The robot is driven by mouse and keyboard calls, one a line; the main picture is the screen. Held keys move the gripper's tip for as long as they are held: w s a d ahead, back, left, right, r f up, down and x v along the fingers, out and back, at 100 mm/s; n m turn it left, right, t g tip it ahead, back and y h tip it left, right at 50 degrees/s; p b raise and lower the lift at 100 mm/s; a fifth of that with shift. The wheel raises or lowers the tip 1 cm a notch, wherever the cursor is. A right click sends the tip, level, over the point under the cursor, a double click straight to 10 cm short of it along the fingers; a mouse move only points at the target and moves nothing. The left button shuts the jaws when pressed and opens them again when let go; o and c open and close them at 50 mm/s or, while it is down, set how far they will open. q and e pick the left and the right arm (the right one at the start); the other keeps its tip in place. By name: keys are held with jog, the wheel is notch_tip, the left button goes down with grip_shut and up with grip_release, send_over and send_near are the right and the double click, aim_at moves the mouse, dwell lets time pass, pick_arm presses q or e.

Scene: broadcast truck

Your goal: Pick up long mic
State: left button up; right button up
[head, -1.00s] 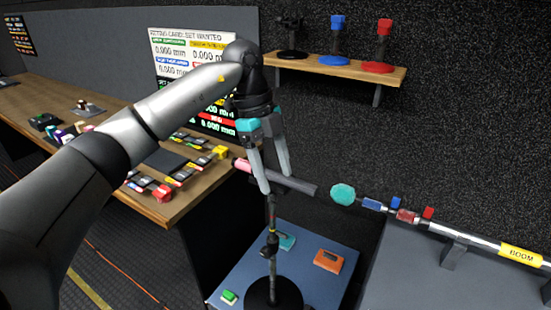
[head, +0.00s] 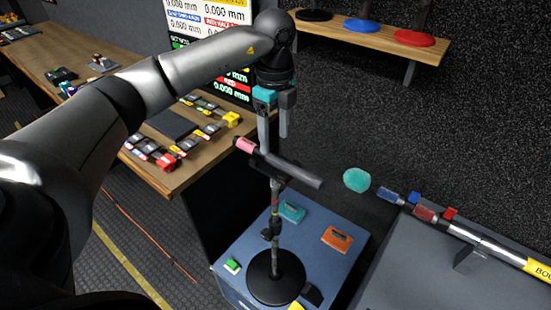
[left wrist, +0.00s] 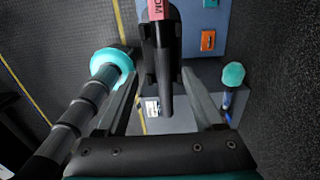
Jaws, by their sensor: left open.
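The long mic (head: 298,172) is a dark grey tube with a pink band at its left end. It lies roughly level on top of an upright black stand (head: 274,226) with a round base. My left gripper (head: 273,143) points down, open and empty, with its fingertips at the mic's upper edge in the head view, near the pink end. In the left wrist view the mic (left wrist: 165,70) shows between the two spread fingers. I cannot tell whether a finger touches it. My right gripper is not in view.
The stand is on a blue case (head: 240,250) with an orange box (head: 336,239), a teal box (head: 292,211) and a green block (head: 232,266). A boom pole with a teal tip (head: 356,180) lies to the right. A wooden desk (head: 190,165) stands left, and a shelf (head: 385,42) above.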

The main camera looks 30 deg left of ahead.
aim_at(275, 156)
pick_arm(q)
jog(key=shift+w+a+f+p, duration=0.1)
jog(key=shift+w+f+p, duration=0.1)
jog(key=shift+f, duration=1.45)
jog(key=shift+w+f+p, duration=0.1)
jog(key=shift+f+p, duration=0.1)
jog(key=shift+f, duration=1.4)
grip_shut()
